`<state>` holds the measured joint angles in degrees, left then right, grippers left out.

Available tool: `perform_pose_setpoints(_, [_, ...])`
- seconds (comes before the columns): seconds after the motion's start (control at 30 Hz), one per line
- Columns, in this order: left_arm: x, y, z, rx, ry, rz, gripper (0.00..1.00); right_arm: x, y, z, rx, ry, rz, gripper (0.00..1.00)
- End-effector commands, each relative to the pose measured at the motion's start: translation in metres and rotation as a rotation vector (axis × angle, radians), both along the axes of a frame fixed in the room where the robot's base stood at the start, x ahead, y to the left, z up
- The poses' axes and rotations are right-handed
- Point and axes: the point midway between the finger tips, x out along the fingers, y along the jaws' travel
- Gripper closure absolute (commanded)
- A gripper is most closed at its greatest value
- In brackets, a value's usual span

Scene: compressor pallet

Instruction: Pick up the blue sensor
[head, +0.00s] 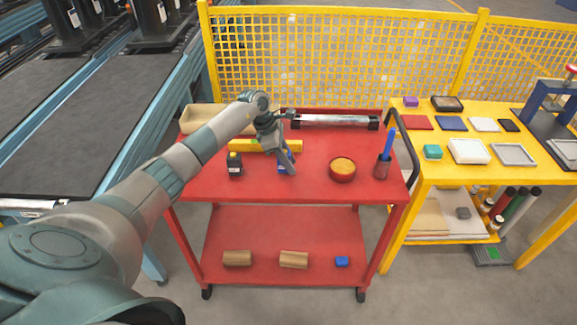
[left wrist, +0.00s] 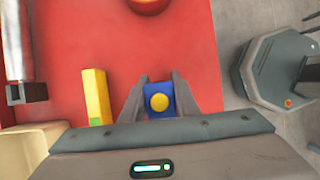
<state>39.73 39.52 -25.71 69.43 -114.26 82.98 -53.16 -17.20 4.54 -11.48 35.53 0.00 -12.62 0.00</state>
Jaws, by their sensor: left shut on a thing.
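The blue sensor (left wrist: 158,99) is a small blue block with a round yellow face on top. In the left wrist view it sits between the two fingers of my left gripper (left wrist: 159,90), which are shut on it. In the head view my left gripper (head: 287,168) reaches down to the red cart's top, and only a bit of the blue sensor (head: 282,170) shows beside the fingers. I cannot tell whether the sensor touches the cart top. My right gripper is not in view.
On the red cart (head: 300,190) are a yellow level (head: 265,146), a black-and-yellow device (head: 235,165), a bowl (head: 342,170), a pen cup (head: 382,166), a tray (head: 200,121) and a metal cylinder (head: 333,121). A yellow table (head: 440,170) stands to the right. The cart's front centre is clear.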

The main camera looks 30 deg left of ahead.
Motion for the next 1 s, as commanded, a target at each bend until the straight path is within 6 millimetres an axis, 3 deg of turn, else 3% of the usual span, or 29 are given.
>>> perform_pose_setpoints(0.17, [0.000, 0.001, 0.025, 0.003, -0.005, -0.002, 0.97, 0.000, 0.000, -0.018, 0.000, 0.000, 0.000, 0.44])
perform_pose_setpoints(0.5, [-0.034, -0.037, 0.052, 0.003, -0.003, -0.005, 0.97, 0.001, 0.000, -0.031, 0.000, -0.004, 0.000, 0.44])
perform_pose_setpoints(0.6, [-0.044, -0.050, 0.062, 0.002, -0.004, -0.005, 0.97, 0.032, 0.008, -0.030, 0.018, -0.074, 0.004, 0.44])
perform_pose_setpoints(0.7, [-0.054, -0.062, 0.072, 0.002, -0.004, -0.005, 0.97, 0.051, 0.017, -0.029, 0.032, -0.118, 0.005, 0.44])
perform_pose_setpoints(1.0, [-0.074, -0.084, 0.091, 0.001, -0.001, -0.001, 0.97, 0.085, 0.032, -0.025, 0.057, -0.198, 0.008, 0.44])
